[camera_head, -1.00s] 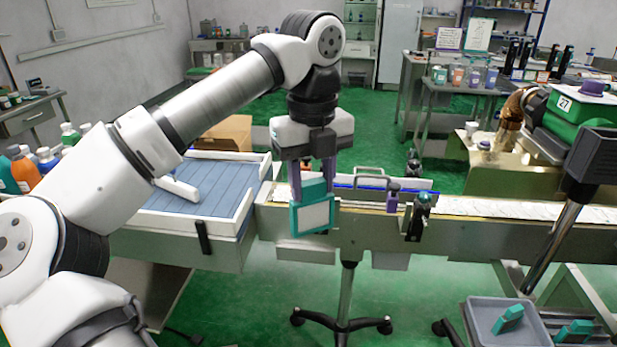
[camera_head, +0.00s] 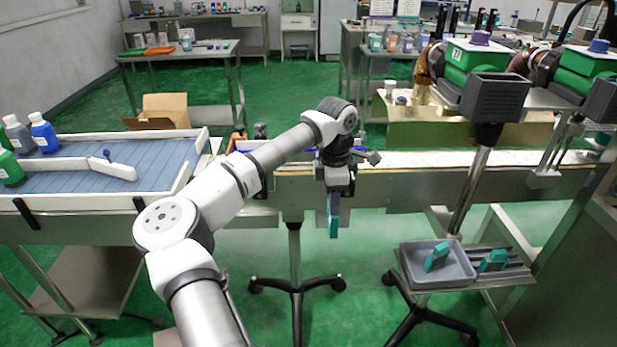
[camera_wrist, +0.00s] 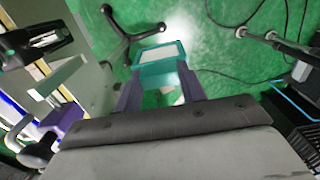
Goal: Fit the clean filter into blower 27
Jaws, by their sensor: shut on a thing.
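My gripper (camera_head: 335,193) is shut on a teal-framed filter (camera_head: 334,222) and holds it in the air in front of the conveyor. In the wrist view the filter (camera_wrist: 158,58) shows a pale, clean-looking face between the two purple fingers (camera_wrist: 160,84). Blower 27 (camera_head: 470,60) is the green unit with a white number label and a purple cap, at the upper right. A dark grey ribbed housing (camera_head: 497,97) stands in front of it, well to the right of and above my gripper. Whether it holds a filter cannot be seen.
A grey tray (camera_head: 424,277) at lower right holds one teal piece; another (camera_head: 492,261) lies in the rack beside it. A metal post (camera_head: 472,180) stands under the housing. A second green blower (camera_head: 585,68) is farther right. The conveyor (camera_head: 420,180) runs behind my gripper.

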